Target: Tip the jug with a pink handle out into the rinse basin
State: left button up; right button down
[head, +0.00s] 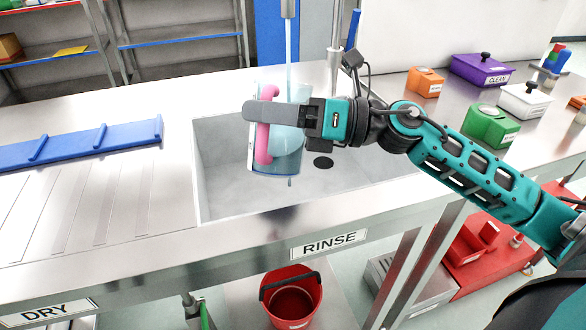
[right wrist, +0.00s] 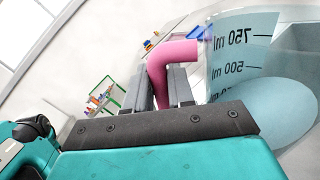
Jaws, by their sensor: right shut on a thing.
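The translucent blue jug (head: 289,155) with a pink handle (head: 263,140) is held over the rinse basin (head: 225,175), below the tap's water stream (head: 291,62). It looks roughly upright in the head view. My right gripper (head: 270,112) is shut on the pink handle. In the right wrist view the gripper's fingers (right wrist: 167,88) close around the handle (right wrist: 158,68), and the jug (right wrist: 240,70) shows volume marks. A short bit of bluish liquid shows just under the jug. How full the jug is, I cannot tell. My left gripper is not in view.
A blue rack (head: 80,145) lies on the drying side at left. Green (head: 491,127), white, purple and orange boxes stand on the right counter. A red bucket (head: 291,296) is below the counter.

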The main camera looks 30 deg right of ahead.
jog(key=shift+r, duration=0.25)
jog(key=shift+w+d+r+m+p, duration=0.15)
jog(key=shift+m+p, duration=0.25)
jog(key=shift+m, duration=0.2)
dwell(0.3)
jog(key=shift+w+d+r+m+t+p, duration=0.1)
jog(key=shift+r+m+t+p, duration=0.1)
jog(key=shift+m+t+p, duration=0.15)
jog(key=shift+w+d+r+m+p, duration=0.15)
jog(key=shift+m+p, duration=0.15)
jog(key=shift+m, duration=0.15)
dwell(0.5)
